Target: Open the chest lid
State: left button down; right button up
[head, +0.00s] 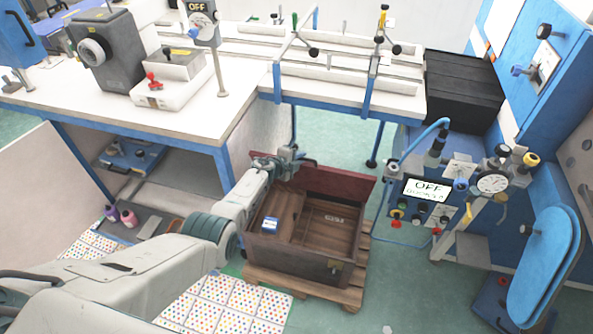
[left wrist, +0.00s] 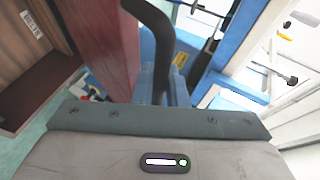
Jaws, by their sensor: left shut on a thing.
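The wooden chest (head: 303,263) stands on a pallet with its brown inside open to view. Its dark red lid (head: 338,187) stands raised, roughly upright, along the chest's back side. My left gripper (head: 290,158) is at the lid's upper left corner and is shut on the lid. In the left wrist view the red lid (left wrist: 103,35) runs down beside a dark curved part, with the chest's brown inside (left wrist: 28,60) at the left. The fingertips are hard to make out there. My right gripper is in neither view.
A small blue and white box (head: 270,224) is in the chest's left part. The pallet (head: 300,286) lies under the chest. A white worktable (head: 245,100) with blue legs stands behind.

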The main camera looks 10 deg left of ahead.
pick_arm(q)
jog(key=shift+w+r, duration=0.25)
jog(key=shift+w, duration=0.35)
jog(key=shift+w+r, duration=0.25)
jog(key=shift+w, duration=0.3)
jog(key=c, duration=1.5)
grip_release()
jog(key=shift+o, duration=0.2)
jog(key=shift+f, duration=0.1)
jog(key=shift+s, duration=0.1)
